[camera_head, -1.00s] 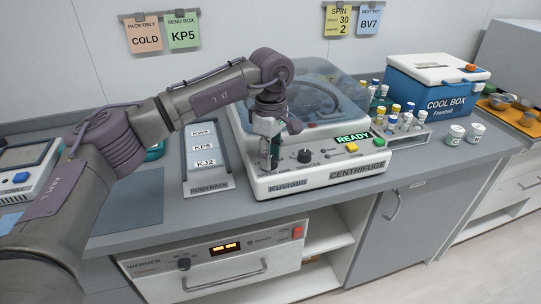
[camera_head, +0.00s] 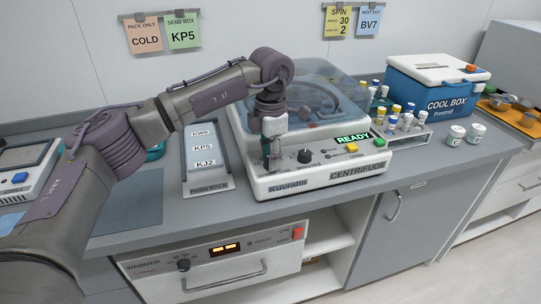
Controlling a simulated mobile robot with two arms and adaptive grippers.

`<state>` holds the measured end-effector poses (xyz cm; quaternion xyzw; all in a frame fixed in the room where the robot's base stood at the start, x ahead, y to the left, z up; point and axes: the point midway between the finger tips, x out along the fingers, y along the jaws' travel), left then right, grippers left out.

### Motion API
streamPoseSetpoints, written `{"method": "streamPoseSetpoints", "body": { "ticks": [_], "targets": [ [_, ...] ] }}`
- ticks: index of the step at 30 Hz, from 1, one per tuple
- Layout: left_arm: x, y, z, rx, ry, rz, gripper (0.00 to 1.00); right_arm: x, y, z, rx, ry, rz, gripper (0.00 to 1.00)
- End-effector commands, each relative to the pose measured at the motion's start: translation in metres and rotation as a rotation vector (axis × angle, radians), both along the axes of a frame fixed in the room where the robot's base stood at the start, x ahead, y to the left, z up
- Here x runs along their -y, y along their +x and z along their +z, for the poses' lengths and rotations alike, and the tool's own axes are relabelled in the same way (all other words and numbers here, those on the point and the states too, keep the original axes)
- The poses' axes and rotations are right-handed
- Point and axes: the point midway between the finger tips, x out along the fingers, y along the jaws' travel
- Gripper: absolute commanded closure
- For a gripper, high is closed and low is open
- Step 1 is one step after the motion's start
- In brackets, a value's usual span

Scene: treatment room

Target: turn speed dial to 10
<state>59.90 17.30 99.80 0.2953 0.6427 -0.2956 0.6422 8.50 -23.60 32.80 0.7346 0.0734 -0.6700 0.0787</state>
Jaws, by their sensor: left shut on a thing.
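The white centrifuge (camera_head: 320,187) stands on the counter with a clear bluish lid, and its green display reads READY. My left gripper (camera_head: 271,163) points down at the left end of its front panel and is shut on the speed dial there. The fingers hide the dial, so its pointer and setting cannot be read. The black minutes dial (camera_head: 305,156) sits just right of the gripper, apart from it. My right gripper is not in view.
A yellow button (camera_head: 352,148) and a green button (camera_head: 379,142) are on the panel's right. A tube rack (camera_head: 418,137) and the cool box (camera_head: 440,85) stand further right. A labelled tray (camera_head: 207,187) lies left of the centrifuge. A wall note (camera_head: 341,20) reads SPIN, 30, 2.

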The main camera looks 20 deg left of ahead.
Motion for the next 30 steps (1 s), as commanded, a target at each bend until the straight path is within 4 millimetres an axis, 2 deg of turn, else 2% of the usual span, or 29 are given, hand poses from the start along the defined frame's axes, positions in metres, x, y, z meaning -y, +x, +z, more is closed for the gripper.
{"method": "streamPoseSetpoints", "body": {
  "ticks": [15,21,30],
  "targets": [
    [-0.0004,0.0011,0.0017,0.005,-0.001,0.460,1.00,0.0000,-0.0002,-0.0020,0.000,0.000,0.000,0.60],
    [-0.0003,0.0012,0.0019,0.005,-0.002,0.582,1.00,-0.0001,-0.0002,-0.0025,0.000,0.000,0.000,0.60],
    [-0.0004,0.0012,0.0022,0.005,-0.003,0.675,1.00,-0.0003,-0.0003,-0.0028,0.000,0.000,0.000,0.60]
  ]
}}
